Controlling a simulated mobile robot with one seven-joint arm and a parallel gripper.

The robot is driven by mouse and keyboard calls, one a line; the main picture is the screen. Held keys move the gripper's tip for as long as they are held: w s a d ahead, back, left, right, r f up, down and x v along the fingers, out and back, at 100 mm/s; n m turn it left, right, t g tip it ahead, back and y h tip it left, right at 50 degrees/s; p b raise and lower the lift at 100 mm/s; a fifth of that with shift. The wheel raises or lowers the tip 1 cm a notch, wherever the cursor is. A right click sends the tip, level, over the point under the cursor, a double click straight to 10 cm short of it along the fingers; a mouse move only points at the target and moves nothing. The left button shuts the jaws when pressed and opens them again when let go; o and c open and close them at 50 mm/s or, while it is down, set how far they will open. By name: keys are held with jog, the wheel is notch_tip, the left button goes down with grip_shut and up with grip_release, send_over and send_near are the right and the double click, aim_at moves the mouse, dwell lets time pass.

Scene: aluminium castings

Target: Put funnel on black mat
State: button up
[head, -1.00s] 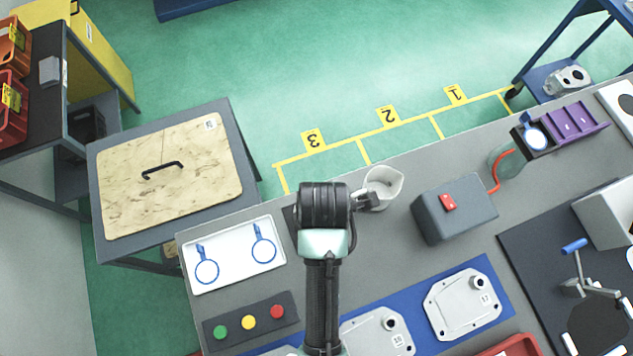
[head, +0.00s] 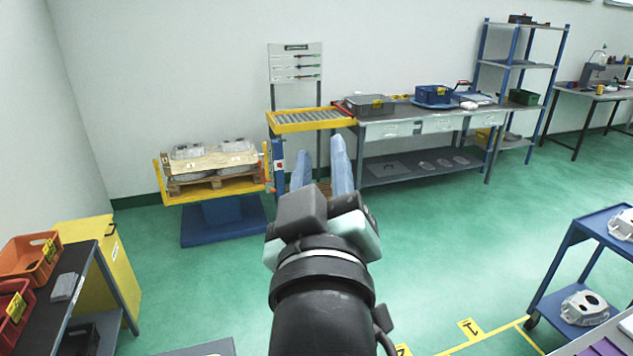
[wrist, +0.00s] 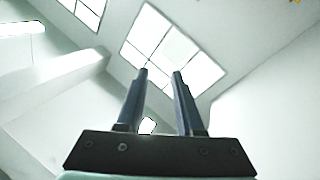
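Neither a funnel nor a black mat shows in either current view. My gripper (head: 321,160) is raised in the middle of the head view, beyond my dark wrist links, with two bluish fingers pointing up. In the wrist view, my gripper (wrist: 160,72) has its two fingers apart, with nothing held between them. That camera looks up at the bright ceiling windows.
A yellow lift table (head: 215,192) holds a pallet of castings at the back left. A roller stand (head: 310,121) and a long workbench (head: 400,128) stand at the back. A blue cart (head: 560,262) is at the right. Open green floor (head: 450,235) lies between.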

jog(key=s+r+m+t, duration=0.2)
jog(key=s+r, duration=0.3)
jog(key=r, duration=0.4)
jog(key=s+r+m+t, duration=0.3)
jog(key=s+r+t, duration=0.2)
jog(key=r, duration=0.4)
jog(key=shift+s+a+m, duration=0.25)
jog(key=shift+s+m, duration=0.05)
